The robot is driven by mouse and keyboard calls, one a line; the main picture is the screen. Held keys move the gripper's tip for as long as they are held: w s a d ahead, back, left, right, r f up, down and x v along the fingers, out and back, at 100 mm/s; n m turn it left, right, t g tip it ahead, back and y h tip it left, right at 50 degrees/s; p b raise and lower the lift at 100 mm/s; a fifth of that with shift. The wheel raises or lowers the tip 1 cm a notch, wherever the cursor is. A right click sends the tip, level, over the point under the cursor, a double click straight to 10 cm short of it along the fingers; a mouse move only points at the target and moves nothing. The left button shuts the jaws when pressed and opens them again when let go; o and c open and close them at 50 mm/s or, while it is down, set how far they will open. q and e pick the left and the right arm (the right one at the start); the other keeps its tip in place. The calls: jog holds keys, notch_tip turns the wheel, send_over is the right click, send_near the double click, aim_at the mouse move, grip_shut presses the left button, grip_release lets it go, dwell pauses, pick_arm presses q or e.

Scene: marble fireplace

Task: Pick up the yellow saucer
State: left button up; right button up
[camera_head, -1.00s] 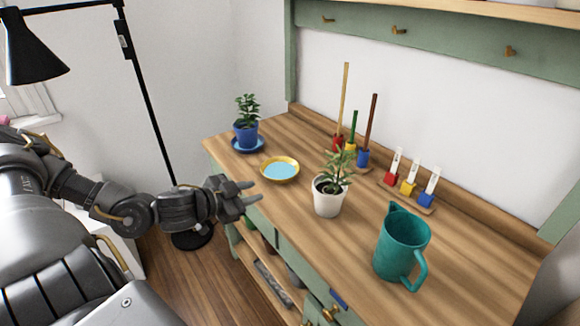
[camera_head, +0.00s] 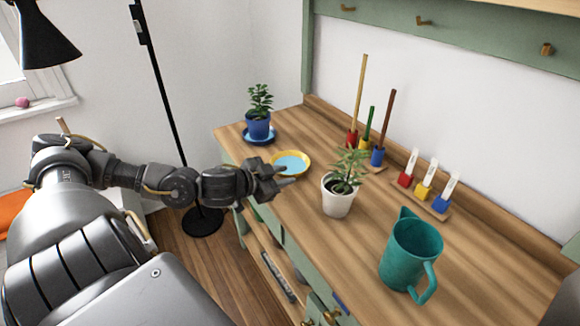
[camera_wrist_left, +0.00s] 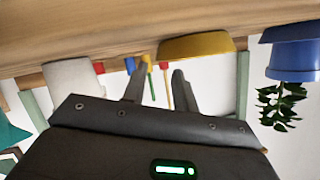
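The yellow saucer (camera_head: 308,161), with a light blue inside, sits on the wooden worktop near its front edge. It stands between a blue potted plant and a white potted plant. My left gripper (camera_head: 286,176) is at the saucer's near side, and its fingers overlap the saucer's lower edge in the head view. In the upside-down left wrist view, the saucer (camera_wrist_left: 197,46) shows just beyond the spread fingers (camera_wrist_left: 158,73), off toward the right finger. The gap between the fingers is empty. I cannot tell whether a finger touches the rim. My right gripper is not in view.
The blue potted plant (camera_head: 258,125) stands behind the saucer and the white potted plant (camera_head: 338,200) to its right. Farther right are a teal pitcher (camera_head: 408,258) and a rack of coloured blocks (camera_head: 423,190). A black floor lamp (camera_head: 168,110) stands left of the worktop.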

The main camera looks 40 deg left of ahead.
aim_at(297, 174)
pick_arm(q)
jog(key=shift+x, duration=2.75)
jog(key=shift+d, duration=0.15)
jog(key=shift+c, duration=0.2)
jog(key=shift+r, duration=0.1)
grip_shut()
